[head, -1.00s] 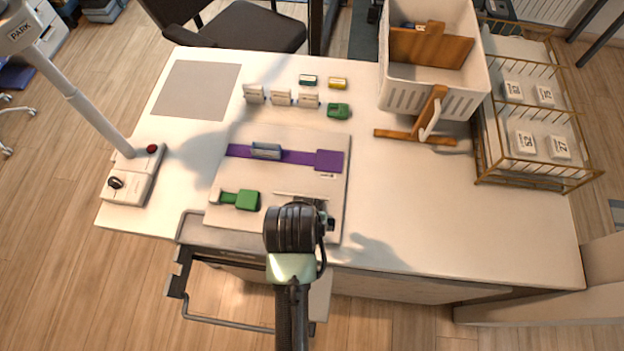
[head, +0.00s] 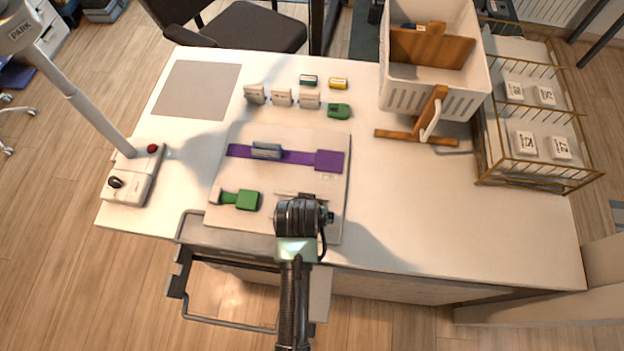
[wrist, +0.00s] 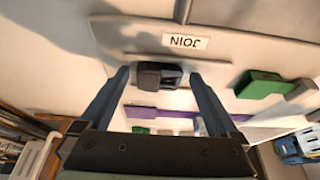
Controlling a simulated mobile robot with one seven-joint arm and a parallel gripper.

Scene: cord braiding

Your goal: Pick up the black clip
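A gap shows on each side of the clip, and I see no contact. How high the fingertips are above the board I cannot tell. In the head view my wrist (head: 298,217) is over the front right part of the board (head: 225,205) and hides the clip and the fingers.
On the board are a green block (head: 246,200) and a purple strip (head: 297,157) with a blue-grey clip (head: 266,150). Several pale blocks stand behind it. A lamp base (head: 135,180) is at left. A white basket (head: 430,95) and wire rack (head: 535,185) are at right. The table's right front is clear.

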